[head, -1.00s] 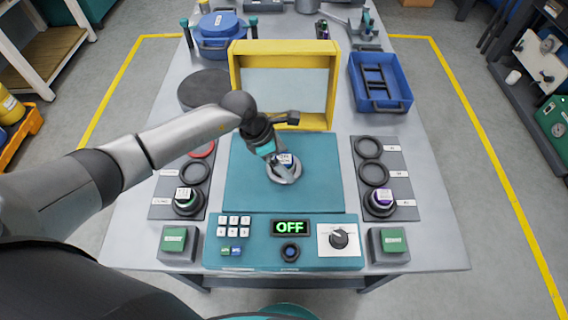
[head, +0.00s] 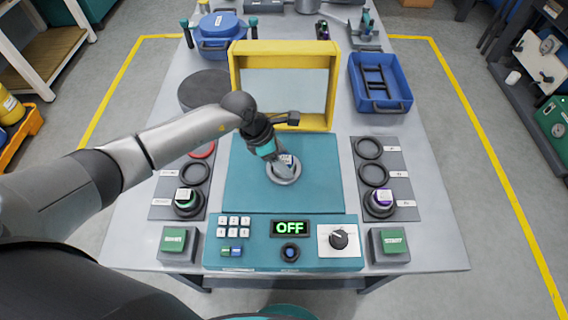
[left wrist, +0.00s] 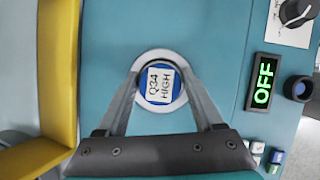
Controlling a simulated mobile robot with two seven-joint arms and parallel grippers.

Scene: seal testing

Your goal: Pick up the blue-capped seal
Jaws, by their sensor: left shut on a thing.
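The blue-capped seal (left wrist: 161,84) carries a white label reading "Q34 HIGH". It sits within a round grey ring (left wrist: 140,66) on the teal test plate, and in the head view the seal (head: 287,161) is partly hidden by my gripper. My left gripper (head: 284,168) reaches down onto it from above. In the left wrist view its two fingers (left wrist: 162,94) lie on either side of the cap, shut on it. I cannot tell whether the seal is lifted off the ring. My right gripper does not show.
A yellow frame (head: 283,127) stands just behind the plate. A green-labelled seal (head: 187,199) stands in the left rack and a purple one (head: 380,201) in the right rack. The control panel (head: 262,259) with an "OFF" display lies in front. A blue tray (head: 401,106) is at back right.

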